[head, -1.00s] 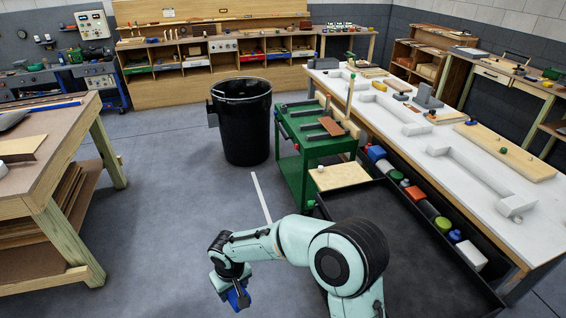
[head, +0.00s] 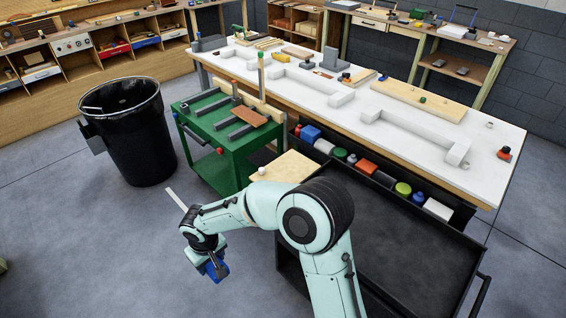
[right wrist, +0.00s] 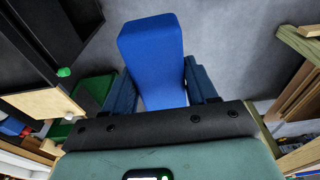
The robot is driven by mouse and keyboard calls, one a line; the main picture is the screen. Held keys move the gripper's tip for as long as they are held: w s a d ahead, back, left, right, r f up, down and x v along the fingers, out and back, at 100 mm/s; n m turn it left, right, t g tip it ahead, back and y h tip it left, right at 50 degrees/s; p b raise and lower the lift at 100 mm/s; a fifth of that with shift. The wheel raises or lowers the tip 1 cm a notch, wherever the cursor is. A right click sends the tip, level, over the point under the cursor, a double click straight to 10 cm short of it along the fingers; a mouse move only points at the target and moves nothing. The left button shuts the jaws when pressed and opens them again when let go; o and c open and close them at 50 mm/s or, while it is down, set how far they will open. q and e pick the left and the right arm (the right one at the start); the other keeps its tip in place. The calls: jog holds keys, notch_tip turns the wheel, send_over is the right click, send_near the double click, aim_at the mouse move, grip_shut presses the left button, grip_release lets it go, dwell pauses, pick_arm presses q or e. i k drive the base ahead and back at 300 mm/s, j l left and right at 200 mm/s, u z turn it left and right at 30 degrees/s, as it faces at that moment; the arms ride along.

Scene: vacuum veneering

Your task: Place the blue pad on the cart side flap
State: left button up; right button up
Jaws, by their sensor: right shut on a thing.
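The blue pad (head: 215,270) is held by my right gripper (head: 211,262) over the floor, in front of the green cart. In the right wrist view the blue pad (right wrist: 152,60) stands out between the two fingers (right wrist: 163,90), which are shut on it. The flap (right wrist: 45,103) also shows at the left of the right wrist view. My left gripper is out of view.
A black bin (head: 130,135) stands left of the cart. A black tray cart (head: 390,235) stands right of my right arm, before a long white-topped bench (head: 350,100).

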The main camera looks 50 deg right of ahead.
aim_at(288, 172)
jog(key=i+z, duration=0.25)
jog(key=i, duration=0.4)
jog(key=i+j+z, duration=0.2)
jog(key=i, duration=0.45)
jog(key=i+z, duration=0.55)
jog(key=z, duration=0.25)
jog(key=i+j+z, duration=0.1)
jog(key=i+z, duration=0.3)
jog(key=i+j+z, duration=0.15)
jog(key=i+z, duration=0.3)
jog(key=i+j+z, duration=0.2)
jog(key=z, duration=0.3)
